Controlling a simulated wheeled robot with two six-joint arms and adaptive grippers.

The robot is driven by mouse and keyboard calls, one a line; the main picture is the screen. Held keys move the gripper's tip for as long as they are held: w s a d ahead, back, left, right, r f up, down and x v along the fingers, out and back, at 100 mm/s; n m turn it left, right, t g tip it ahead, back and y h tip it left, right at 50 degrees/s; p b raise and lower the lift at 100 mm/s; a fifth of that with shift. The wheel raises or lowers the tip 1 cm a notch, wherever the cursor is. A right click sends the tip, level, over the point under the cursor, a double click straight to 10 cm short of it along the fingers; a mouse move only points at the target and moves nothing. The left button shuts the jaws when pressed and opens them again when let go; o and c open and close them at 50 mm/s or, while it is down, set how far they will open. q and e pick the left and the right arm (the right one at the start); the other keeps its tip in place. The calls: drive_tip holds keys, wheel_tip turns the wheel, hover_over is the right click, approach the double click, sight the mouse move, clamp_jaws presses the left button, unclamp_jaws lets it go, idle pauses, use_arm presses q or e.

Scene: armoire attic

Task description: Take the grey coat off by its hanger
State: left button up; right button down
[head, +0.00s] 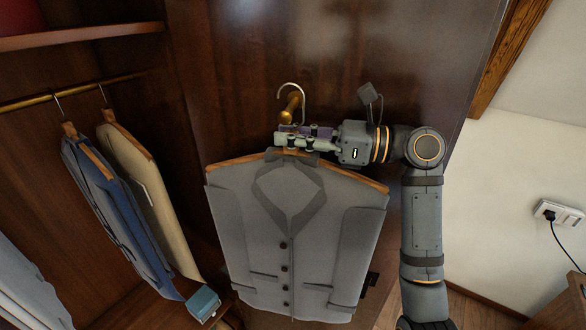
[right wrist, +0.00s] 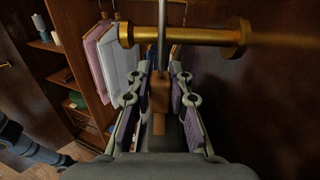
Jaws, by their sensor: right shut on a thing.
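The grey coat (head: 262,240) hangs upright on a wooden hanger (head: 368,181) in front of the dark wooden door panel. My right gripper (head: 292,138) comes from the right and is shut on the hanger's neck, just above the collar. The neck (right wrist: 160,92) also shows between the fingers in the right wrist view. The metal hook (head: 304,97) arches above the brass peg (head: 292,104), with a gap under its top. In the right wrist view its stem crosses in front of the peg (right wrist: 205,36). I cannot tell whether the hook is clear of the peg. My left gripper is out of view.
At left, a blue garment (head: 110,212) and a beige garment (head: 150,190) hang from a brass rail (head: 28,101) under a shelf (head: 80,36). A small teal box (head: 203,303) is below them. A wall socket (head: 558,213) is at right.

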drive_tip(key=shift+s+d, duration=0.1)
drive_tip(key=shift+d, duration=0.35)
drive_tip(key=v, duration=0.7)
drive_tip(key=shift+f, duration=0.1)
drive_tip(key=b+v, duration=1.1)
drive_tip(key=v, duration=2.7)
